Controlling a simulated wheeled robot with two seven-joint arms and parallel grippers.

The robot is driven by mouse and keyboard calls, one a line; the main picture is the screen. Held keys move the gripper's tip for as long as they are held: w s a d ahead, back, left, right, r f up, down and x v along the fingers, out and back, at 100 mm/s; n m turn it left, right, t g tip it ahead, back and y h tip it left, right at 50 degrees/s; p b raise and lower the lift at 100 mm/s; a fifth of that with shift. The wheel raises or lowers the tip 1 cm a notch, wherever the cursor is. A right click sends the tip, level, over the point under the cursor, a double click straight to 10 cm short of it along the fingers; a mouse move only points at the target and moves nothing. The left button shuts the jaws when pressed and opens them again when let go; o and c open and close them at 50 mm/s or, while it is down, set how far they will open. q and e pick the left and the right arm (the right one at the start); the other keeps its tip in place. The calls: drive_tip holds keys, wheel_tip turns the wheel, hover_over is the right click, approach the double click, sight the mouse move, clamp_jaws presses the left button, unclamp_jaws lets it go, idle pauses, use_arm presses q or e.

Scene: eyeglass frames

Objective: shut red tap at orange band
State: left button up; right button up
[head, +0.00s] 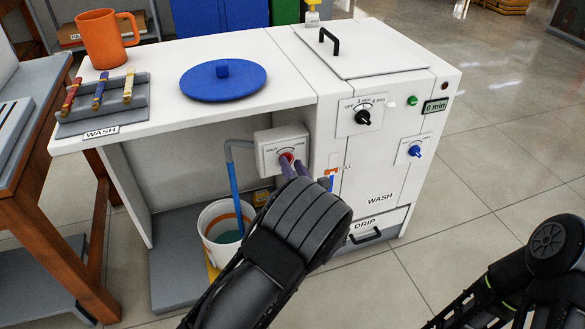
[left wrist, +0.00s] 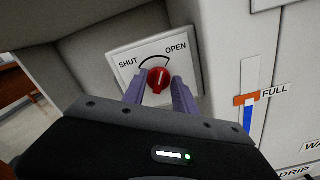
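The red tap (left wrist: 158,79) is a round knob on a white plate marked SHUT and OPEN. Its white mark points nearly straight up, leaning slightly right. My left gripper (left wrist: 159,84) has its purple fingers on either side of the tap, with small gaps visible; I cannot tell contact for certain. In the head view the tap (head: 286,158) shows at the fingertips. The orange band (left wrist: 246,99) crosses the level gauge beside the FULL label. The gauge's blue column (left wrist: 247,119) reaches up close under the band. My right gripper is not in view.
A white bucket (head: 213,239) stands below the tap box, with a blue pipe (head: 235,190) above it. The white washer has a black dial (head: 363,117), a blue knob (head: 415,151) and a DRIP drawer (head: 372,237). The blue lid (head: 223,84) and orange mug (head: 104,40) are on the counter.

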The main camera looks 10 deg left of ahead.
use_arm(q)
drive_tip(key=shift+c, duration=0.3)
clamp_jaws()
idle(0.3)
